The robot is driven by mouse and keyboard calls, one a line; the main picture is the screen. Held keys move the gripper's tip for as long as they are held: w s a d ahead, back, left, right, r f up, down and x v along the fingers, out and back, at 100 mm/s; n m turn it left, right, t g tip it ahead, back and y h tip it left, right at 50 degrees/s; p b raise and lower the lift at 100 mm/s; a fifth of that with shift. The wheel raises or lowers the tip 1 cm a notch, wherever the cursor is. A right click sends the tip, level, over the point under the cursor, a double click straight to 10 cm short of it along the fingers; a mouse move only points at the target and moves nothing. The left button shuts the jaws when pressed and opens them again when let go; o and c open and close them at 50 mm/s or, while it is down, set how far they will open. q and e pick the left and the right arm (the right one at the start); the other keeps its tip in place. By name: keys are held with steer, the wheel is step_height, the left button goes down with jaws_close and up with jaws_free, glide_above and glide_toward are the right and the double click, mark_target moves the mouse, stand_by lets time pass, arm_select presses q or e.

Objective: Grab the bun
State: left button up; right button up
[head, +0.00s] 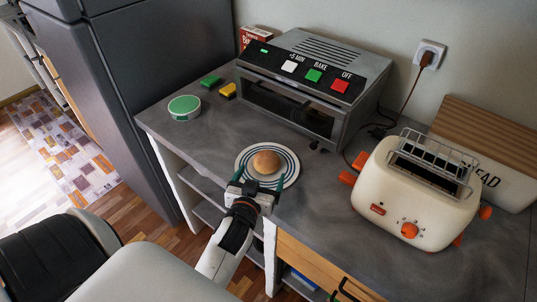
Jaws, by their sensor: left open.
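The bun (266,162) is round and golden brown. It sits on a white plate with dark rings (289,173) near the front edge of the grey counter. My left gripper (250,182) is at the front of the plate, just short of the bun in the picture. Its green-tipped fingers are apart with nothing seen between them. I cannot tell whether the fingers touch the plate. My right gripper is not clearly seen.
A toaster oven (305,95) stands behind the plate. A cream toaster (415,195) and a bread box (485,150) stand to the right. A green-topped round tin (184,108) and green and yellow sponges (228,90) lie left. Counter between tin and plate is clear.

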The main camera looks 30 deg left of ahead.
mark_target(267, 159)
arm_select(q)
steer(key=x, duration=0.3)
steer(key=shift+w+a+p, duration=0.1)
steer(key=shift+w+p, duration=0.15)
steer(key=shift+p, duration=0.05)
steer(key=shift+w+a+f, duration=0.2)
steer(key=shift+w+a, duration=0.05)
steer(key=shift+w, duration=0.3)
steer(key=x, duration=0.2)
steer(key=p+x, duration=0.1)
steer(key=x, duration=0.1)
steer(key=shift+w+a+f, duration=0.1)
steer(key=shift+a+f, duration=0.15)
steer(key=shift+a, duration=0.05)
arm_select(e)
steer(key=shift+s+d+r, duration=0.2)
steer(key=shift+s+r, duration=0.2)
steer(key=shift+r, duration=0.2)
steer(key=shift+s+d+r, duration=0.2)
steer(key=shift+s+r, duration=0.15)
steer(key=shift+r, duration=0.2)
arm_select(q)
steer(key=shift+c, duration=1.2)
steer(key=c, duration=0.8)
arm_select(e)
steer(key=shift+s, duration=0.2)
